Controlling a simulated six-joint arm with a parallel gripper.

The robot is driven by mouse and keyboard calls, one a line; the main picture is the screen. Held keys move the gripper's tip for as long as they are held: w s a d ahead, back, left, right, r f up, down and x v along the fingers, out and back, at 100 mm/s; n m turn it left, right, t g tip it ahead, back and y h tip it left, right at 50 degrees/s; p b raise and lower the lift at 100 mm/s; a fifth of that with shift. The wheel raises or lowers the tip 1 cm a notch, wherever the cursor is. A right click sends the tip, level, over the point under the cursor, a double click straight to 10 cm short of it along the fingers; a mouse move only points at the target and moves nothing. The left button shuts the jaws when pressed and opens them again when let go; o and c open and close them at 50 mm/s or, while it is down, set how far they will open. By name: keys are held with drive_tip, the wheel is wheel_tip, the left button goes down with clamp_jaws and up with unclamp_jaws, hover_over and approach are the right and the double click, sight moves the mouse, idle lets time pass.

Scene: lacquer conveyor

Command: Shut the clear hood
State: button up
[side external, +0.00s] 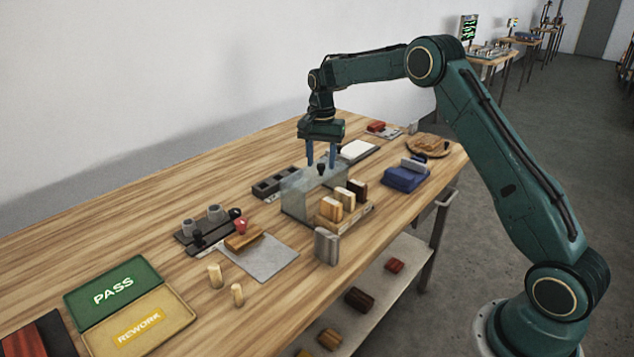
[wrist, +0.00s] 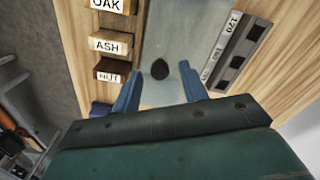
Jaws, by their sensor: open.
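The clear hood (side external: 298,193) is a grey see-through box near the middle of the bench, with a dark round knob (side external: 321,169) at its upper part. In the wrist view the hood (wrist: 182,38) is a pale see-through panel, and its knob (wrist: 160,69) lies just beyond and between my fingertips. My gripper (side external: 321,164) points down over the hood, its blue fingers apart on either side of the knob. In the wrist view my gripper (wrist: 160,92) is open and empty. Whether the fingers touch the hood cannot be told.
Wood blocks labelled OAK, ASH and NUT stand in a rack (side external: 350,216) beside the hood. A dark slotted gauge (side external: 278,183) lies on its other side. A grey block (side external: 327,246) stands in front. A blue block (side external: 405,179) sits to the right. The bench's left back is clear.

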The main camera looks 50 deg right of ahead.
drive_tip(key=shift+f, duration=0.25)
clamp_jaws()
drive_tip(key=shift+s, duration=5.1)
unclamp_jaws()
